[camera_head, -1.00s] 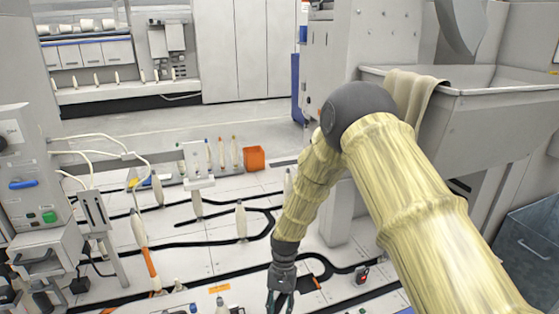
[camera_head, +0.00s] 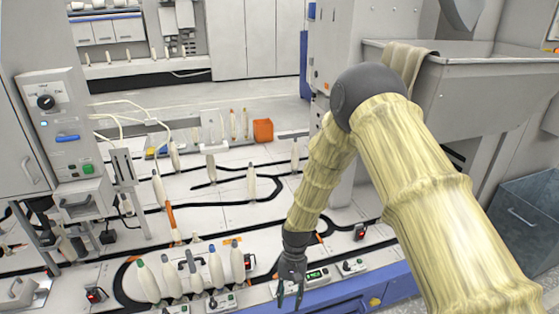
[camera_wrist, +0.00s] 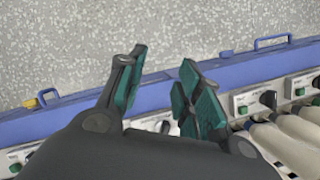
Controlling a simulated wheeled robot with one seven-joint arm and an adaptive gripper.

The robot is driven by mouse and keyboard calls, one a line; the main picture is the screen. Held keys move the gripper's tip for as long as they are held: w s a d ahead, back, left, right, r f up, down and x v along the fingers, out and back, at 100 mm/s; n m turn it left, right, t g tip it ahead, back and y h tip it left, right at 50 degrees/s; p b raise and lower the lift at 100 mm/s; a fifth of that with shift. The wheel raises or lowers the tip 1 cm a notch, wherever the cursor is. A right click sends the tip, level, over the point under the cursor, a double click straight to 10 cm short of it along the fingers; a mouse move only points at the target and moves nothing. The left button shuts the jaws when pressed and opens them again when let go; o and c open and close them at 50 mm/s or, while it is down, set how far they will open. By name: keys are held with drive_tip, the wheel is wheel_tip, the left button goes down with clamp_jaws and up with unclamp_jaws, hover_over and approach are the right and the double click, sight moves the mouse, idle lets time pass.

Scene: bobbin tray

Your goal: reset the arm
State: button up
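My gripper (camera_head: 289,291) hangs at the end of my arm in the head view, to the right of a row of bobbins (camera_head: 190,272) near the front of the table. In the wrist view my gripper (camera_wrist: 158,92) shows two green-padded fingers spread apart with nothing between them. It is above the blue front edge (camera_wrist: 70,115) of the table, with the speckled floor beyond. Several white bobbins (camera_wrist: 290,140) lie to the right of the fingers in the wrist view.
A grey control cabinet (camera_head: 60,120) stands at the left. An orange box (camera_head: 263,131) sits at the back of the table. A large grey hopper (camera_head: 480,85) with a cloth over its rim is at the right, and a dark bin (camera_head: 525,225) stands below it.

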drive_tip(key=s+d+f+t, duration=0.1)
drive_tip(key=s+d+f, duration=0.5)
drive_tip(key=s, duration=0.2)
drive_tip(key=s+d+f+t, duration=0.1)
drive_tip(key=s+d+f, duration=0.4)
drive_tip(key=s, duration=0.3)
drive_tip(key=s+d+r+n+t, duration=0.1)
drive_tip(key=s+d, duration=0.3)
drive_tip(key=s, duration=0.5)
drive_tip(key=s+d+n+t, duration=0.1)
drive_tip(key=s+d, duration=0.4)
drive_tip(key=s, duration=0.4)
wheel_tip(320, 180, up, 23)
drive_tip(key=p, duration=2.3)
drive_tip(key=shift+w+h, duration=0.3)
drive_tip(key=shift+h, duration=0.1)
drive_tip(key=shift+w+a, duration=0.1)
drive_tip(key=shift+a, duration=0.15)
